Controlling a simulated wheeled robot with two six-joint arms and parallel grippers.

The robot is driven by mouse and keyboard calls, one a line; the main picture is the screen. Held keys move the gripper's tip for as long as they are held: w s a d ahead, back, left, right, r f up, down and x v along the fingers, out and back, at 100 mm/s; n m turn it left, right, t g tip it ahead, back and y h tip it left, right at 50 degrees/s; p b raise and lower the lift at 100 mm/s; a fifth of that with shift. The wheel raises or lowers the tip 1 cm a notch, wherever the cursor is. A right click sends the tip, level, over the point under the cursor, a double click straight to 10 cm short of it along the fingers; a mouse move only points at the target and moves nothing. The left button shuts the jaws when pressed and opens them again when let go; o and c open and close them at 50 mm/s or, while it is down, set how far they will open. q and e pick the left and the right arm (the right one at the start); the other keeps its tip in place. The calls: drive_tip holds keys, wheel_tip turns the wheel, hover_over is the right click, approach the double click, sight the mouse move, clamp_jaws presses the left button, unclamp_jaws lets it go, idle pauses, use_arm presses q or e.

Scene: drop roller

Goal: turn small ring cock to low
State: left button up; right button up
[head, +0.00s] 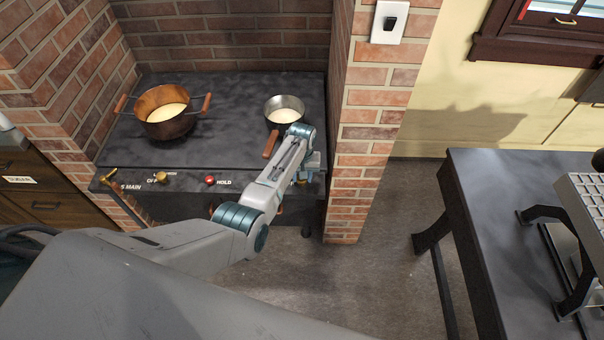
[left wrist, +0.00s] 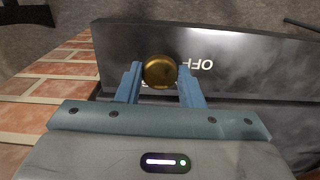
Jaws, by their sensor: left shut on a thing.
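A round brass knob (left wrist: 159,70) sits on the dark front panel of the stove, close to its right end. My left gripper (left wrist: 160,88) is shut on this knob, one blue finger on each side of it. White letters reading OFF (left wrist: 195,64) show upside down beside the knob in the left wrist view; other lettering below it is mostly hidden by the fingers. In the head view my left arm reaches over the panel and covers most of the knob. My right gripper is not in view.
A copper pot (head: 167,115) and a small steel pan (head: 284,108) with pale contents stand on the stove top (head: 225,105). Another brass knob (head: 161,177) and a red button (head: 210,180) marked HOLD are further left. A brick pillar (head: 362,130) stands close on the right.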

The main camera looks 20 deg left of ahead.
use_arm(q)
drive_tip(key=shift+m, duration=0.3)
idle(0.4)
drive_tip(key=o, duration=1)
wheel_tip(320, 180, up, 11)
drive_tip(key=b, duration=0.1)
drive_tip(key=shift+f, duration=0.1)
